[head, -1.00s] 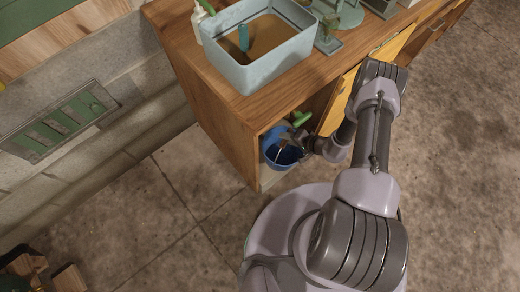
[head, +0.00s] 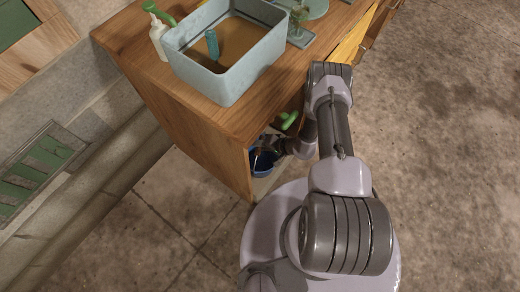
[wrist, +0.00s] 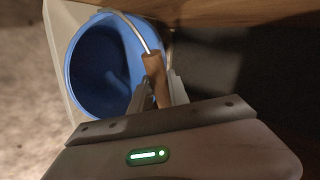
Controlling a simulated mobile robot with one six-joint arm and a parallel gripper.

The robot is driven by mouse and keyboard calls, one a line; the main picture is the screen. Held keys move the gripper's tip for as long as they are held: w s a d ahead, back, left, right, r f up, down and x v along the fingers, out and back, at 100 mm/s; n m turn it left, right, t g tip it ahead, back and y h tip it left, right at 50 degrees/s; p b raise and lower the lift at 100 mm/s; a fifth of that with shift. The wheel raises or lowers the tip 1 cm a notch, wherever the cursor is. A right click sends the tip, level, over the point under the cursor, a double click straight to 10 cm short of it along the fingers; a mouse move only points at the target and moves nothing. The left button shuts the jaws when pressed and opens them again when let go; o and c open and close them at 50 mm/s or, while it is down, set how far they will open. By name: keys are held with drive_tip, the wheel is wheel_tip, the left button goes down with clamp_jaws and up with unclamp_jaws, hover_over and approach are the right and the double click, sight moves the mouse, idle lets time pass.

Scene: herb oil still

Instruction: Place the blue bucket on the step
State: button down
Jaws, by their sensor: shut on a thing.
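The blue bucket (head: 262,164) is at the open lower compartment of the wooden cabinet, partly hidden by the cabinet side and my gripper. In the wrist view the bucket (wrist: 90,75) shows its open mouth and dark inside, with a wire handle and brown wooden grip. My gripper (wrist: 160,92) is shut on the bucket's wooden grip; it also shows in the head view (head: 272,147). I cannot tell for sure which surface is the step; a low stone ledge (head: 95,195) runs along the wall at the left.
The wooden cabinet (head: 195,130) stands close to my arm, its top above the bucket. A grey basin (head: 225,85) and a white bottle (head: 158,36) stand on it. A green-handled thing (head: 288,120) is by the compartment. Floor (head: 170,225) between cabinet and ledge is clear.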

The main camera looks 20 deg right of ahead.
drive_tip(key=shift+f, duration=0.85)
drive_tip(key=shift+r, duration=0.2)
drive_tip(key=shift+f, duration=0.15)
drive_tip(key=c, duration=1.3)
unclamp_jaws()
drive_tip(key=shift+o, duration=0.2)
drive_tip(key=p+v, duration=0.5)
drive_tip(key=v, duration=0.7)
